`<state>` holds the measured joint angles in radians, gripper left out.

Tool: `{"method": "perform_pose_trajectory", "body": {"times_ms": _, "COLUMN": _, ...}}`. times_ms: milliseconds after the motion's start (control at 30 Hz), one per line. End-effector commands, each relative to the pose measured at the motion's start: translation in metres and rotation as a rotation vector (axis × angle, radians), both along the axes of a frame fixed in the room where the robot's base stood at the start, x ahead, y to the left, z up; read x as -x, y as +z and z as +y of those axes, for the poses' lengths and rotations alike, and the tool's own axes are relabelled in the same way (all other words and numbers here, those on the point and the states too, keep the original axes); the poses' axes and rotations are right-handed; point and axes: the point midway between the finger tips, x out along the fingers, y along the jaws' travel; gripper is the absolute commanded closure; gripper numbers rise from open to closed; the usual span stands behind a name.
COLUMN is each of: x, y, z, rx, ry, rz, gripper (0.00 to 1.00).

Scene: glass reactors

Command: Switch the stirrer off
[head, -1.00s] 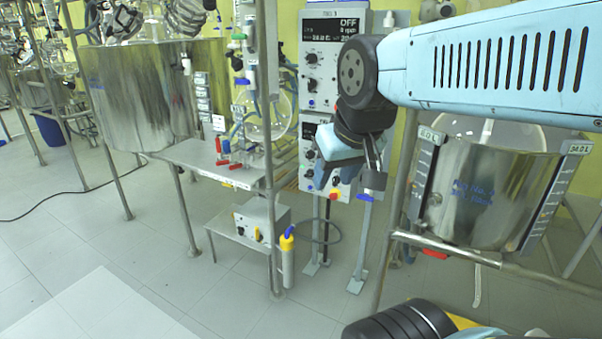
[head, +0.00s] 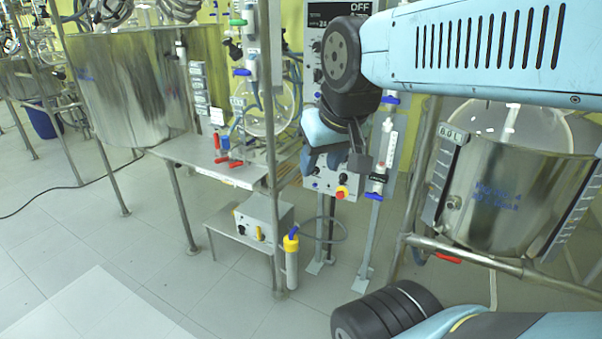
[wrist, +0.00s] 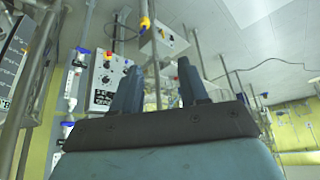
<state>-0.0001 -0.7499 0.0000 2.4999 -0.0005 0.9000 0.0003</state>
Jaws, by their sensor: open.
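A tall grey control unit stands behind my arm in the head view. Its upper panel (head: 318,52) has a dark display showing "OFF" at the right; my arm hides much of this panel. The lower panel (head: 322,184) has dark knobs and a red-and-yellow button (head: 342,191). My gripper (head: 334,164) hangs in front of the lower panel, covering its upper part. In the wrist view a panel with knobs (wrist: 103,85) is left of my gripper (wrist: 158,72). The fingers are apart with nothing between them, and no contact with a knob shows.
A steel vessel (head: 497,190) in a pipe frame stands at the right. A steel table (head: 200,155) with glassware is left of the panels, with a grey box (head: 262,219) on a low shelf and a yellow-topped cylinder (head: 291,262).

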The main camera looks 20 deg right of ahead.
Motion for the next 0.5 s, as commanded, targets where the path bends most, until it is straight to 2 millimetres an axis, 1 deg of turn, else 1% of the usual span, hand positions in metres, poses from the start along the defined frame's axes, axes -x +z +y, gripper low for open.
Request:
{"method": "perform_pose_trajectory", "body": {"times_ms": 133, "x": -0.007, "y": -0.001, "z": -0.005, "rx": 0.012, "ry": -0.007, "rz": 0.019, "gripper": 0.56}}
{"method": "perform_pose_trajectory", "body": {"times_ms": 233, "x": -0.02, "y": -0.004, "z": -0.011, "rx": 0.039, "ry": -0.02, "rz": 0.056, "gripper": 0.56}}
{"method": "perform_pose_trajectory", "body": {"times_ms": 367, "x": -0.045, "y": -0.011, "z": -0.029, "rx": 0.096, "ry": -0.047, "rz": 0.12, "gripper": 0.56}}
{"method": "perform_pose_trajectory", "body": {"times_ms": 500, "x": -0.075, "y": -0.022, "z": -0.05, "rx": 0.171, "ry": -0.078, "rz": 0.189, "gripper": 0.56}}
